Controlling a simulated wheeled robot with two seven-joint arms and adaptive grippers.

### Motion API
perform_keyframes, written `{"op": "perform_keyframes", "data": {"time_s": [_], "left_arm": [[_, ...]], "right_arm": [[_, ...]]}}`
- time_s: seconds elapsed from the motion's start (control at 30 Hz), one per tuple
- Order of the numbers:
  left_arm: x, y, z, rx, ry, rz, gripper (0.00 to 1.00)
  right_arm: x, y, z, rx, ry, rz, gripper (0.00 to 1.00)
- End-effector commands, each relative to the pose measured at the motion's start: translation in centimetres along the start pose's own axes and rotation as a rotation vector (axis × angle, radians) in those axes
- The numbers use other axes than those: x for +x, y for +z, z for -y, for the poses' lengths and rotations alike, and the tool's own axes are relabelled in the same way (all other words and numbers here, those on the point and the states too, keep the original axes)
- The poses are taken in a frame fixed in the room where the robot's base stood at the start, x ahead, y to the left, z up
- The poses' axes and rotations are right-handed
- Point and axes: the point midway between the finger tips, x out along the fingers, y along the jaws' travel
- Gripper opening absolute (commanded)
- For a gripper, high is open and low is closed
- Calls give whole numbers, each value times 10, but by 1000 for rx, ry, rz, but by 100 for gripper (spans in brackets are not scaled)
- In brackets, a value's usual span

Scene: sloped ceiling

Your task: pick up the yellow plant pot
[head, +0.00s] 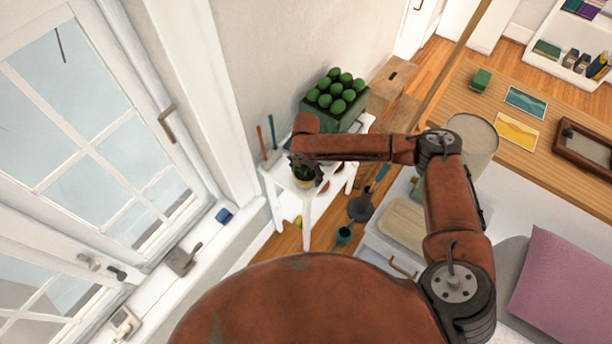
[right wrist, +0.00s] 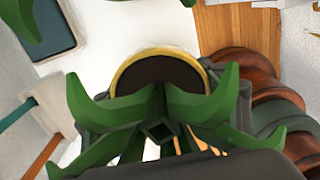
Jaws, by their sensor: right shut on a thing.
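The yellow plant pot (head: 303,183) is at the white shelf stand (head: 284,176), under the end of my right arm. In the right wrist view its yellow rim (right wrist: 150,53), dark soil and spiky green leaves (right wrist: 95,115) fill the middle. My right gripper (head: 304,170) is at the pot, shut on it; the leaves hide much of the fingers in the right wrist view. I cannot tell whether the pot's base touches the shelf. My left gripper is not in view.
A green crate (head: 345,119) of round green things stands just behind the pot. Thin-handled tools (head: 272,135) stand at its left, near the window wall. A wooden table (head: 460,100) is farther right.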

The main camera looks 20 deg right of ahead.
Motion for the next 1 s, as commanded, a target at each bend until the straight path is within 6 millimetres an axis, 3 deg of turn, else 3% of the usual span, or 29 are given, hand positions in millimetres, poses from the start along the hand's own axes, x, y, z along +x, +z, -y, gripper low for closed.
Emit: {"op": "perform_keyframes", "data": {"time_s": [0.33, 0.43, 0.47, 0.77, 1.0], "left_arm": [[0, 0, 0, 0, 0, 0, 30], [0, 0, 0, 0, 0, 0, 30], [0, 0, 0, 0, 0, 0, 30], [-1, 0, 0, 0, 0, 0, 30], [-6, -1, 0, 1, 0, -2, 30]], "right_arm": [[1, 0, 1, 1, -2, 0, 22], [-1, 0, -1, 0, 2, 1, 20], [-1, 0, -1, 0, 2, 1, 13], [-9, 1, -1, 0, 4, 1, 13], [-38, -2, -1, -2, 5, 1, 13]]}}
